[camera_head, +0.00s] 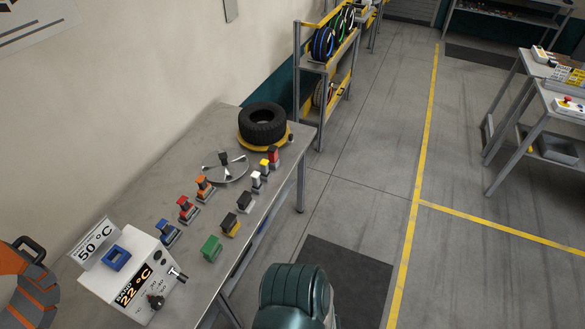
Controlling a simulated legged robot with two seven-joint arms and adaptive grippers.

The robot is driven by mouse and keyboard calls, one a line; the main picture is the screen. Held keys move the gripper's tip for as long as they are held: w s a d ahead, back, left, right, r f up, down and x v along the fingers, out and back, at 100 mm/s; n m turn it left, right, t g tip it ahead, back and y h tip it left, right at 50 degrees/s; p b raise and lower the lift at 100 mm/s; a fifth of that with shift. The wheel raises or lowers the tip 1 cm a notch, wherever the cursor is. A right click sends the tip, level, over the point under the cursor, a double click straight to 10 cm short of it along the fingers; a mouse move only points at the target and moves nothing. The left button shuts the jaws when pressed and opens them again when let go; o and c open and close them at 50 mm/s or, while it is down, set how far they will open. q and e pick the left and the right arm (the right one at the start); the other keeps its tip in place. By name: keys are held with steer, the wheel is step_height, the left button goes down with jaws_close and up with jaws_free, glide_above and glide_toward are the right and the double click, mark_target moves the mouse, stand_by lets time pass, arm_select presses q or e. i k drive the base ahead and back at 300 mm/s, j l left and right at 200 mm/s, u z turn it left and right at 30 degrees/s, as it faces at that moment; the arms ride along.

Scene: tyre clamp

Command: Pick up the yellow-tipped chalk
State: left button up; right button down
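A small upright piece with a yellow top and a pale body (264,167) stands near the far right edge of the grey workbench (282,205). It looks like the yellow-tipped chalk, but it is small in the picture. A similar red-topped piece (273,155) stands just behind it, and a white-topped one (256,180) just in front, all close together. Neither of my grippers shows in the head view.
A black tyre (264,121) sits on a yellow round base behind. A white control box (133,276) is at the near end. Open floor lies right of the bench.

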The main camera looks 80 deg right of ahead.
mark_target(264, 166)
steer(key=l+z, duration=0.1)
steer(key=z, duration=2.4)
